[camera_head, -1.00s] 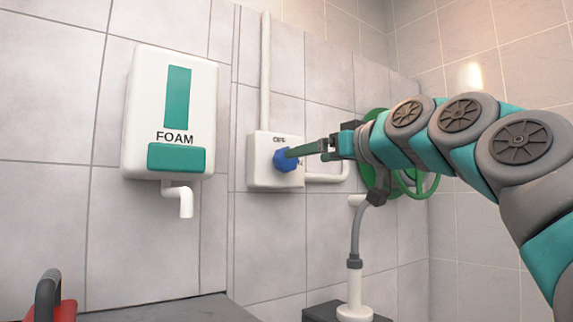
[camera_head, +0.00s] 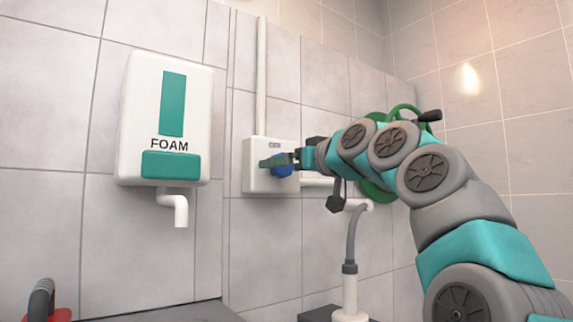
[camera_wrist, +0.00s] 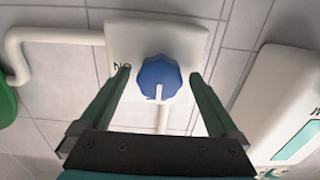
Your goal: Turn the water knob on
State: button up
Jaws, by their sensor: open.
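The blue water knob (camera_wrist: 158,84) sits on a white wall box (camera_wrist: 200,45) with a white pointer mark on its face. It also shows in the head view (camera_head: 283,171), partly hidden by my gripper. In the wrist view my gripper (camera_wrist: 158,85) is open, with one green finger on each side of the knob. There are visible gaps between the fingers and the knob, so I cannot tell that either touches it. Lettering on the box shows beside the left finger. In the head view my gripper (camera_head: 280,162) is at the box front, its fingers overlapping the knob.
A white FOAM dispenser (camera_head: 172,120) hangs on the wall to the left. A white pipe (camera_head: 261,80) rises from the box. A green hose reel (camera_head: 375,190) and a grey hose on a white stand (camera_head: 350,295) are to the right.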

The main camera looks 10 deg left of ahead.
jog(key=c, duration=1.4)
